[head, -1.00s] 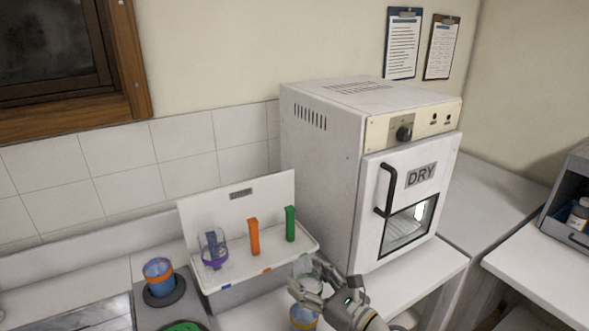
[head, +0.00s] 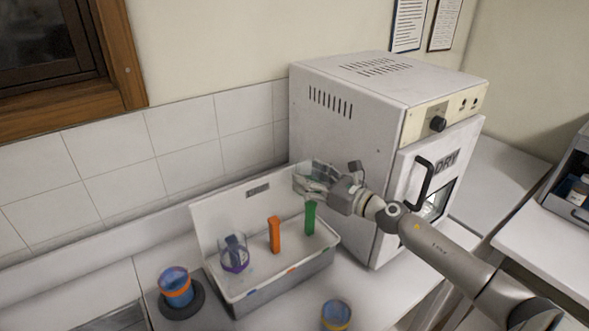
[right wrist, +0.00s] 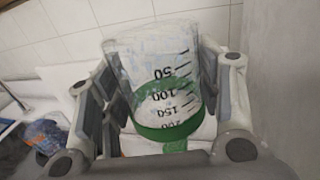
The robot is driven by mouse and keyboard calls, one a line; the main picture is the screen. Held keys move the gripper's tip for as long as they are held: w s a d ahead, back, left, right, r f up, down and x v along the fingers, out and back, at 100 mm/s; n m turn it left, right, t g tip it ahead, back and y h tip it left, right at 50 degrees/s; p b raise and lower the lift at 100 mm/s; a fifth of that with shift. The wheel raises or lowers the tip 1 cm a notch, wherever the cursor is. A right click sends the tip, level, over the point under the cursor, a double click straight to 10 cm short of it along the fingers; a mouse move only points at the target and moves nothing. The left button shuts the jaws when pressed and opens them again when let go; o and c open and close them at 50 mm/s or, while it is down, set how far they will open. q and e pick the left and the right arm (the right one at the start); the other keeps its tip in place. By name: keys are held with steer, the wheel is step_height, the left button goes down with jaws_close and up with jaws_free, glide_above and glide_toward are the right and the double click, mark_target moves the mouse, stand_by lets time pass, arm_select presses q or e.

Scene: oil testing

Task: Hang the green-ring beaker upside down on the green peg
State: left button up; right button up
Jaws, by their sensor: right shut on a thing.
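My right gripper (head: 318,181) is shut on the green-ring beaker (head: 306,178), holding it in the air above the white drying rack (head: 262,287). The right wrist view shows the clear beaker (right wrist: 150,70) between the fingers, with its green ring (right wrist: 168,127) low in the picture and its printed numbers inverted. The green peg (head: 310,218) stands at the rack's right end, below the gripper and apart from the beaker. It is empty. My left gripper is not in view.
An orange peg (head: 275,235) stands bare. A purple-ring beaker (head: 234,254) hangs at the rack's left. A blue-liquid beaker with an orange ring (head: 176,288) stands on a dark round base. A yellow-ring beaker (head: 336,316) stands in front. The drying oven (head: 345,150) is close on the right.

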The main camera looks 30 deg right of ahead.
mark_target(314, 215)
steer(key=shift+w+f, duration=0.1)
steer(key=shift+s+d+f+b, duration=0.25)
steer(key=shift+s+f+b, duration=0.45)
steer(key=shift+b, duration=0.2)
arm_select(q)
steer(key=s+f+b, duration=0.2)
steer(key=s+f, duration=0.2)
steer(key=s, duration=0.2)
arm_select(e)
step_height(314, 215, down, 2)
steer(key=shift+f, duration=0.15)
steer(key=f+b, duration=0.2)
steer(key=f, duration=0.1)
steer(key=f+b, duration=0.2)
steer(key=shift+w+a, duration=0.1)
steer(key=shift+w, duration=0.15)
steer(key=shift+f+b, duration=0.9)
steer(key=shift+b, duration=0.15)
steer(key=shift+f+b, duration=0.3)
steer(key=shift+b, duration=0.05)
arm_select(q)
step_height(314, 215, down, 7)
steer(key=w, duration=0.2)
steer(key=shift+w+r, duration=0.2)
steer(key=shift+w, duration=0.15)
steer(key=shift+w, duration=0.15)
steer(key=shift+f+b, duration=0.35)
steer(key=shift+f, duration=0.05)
arm_select(e)
steer(key=shift+f, duration=0.35)
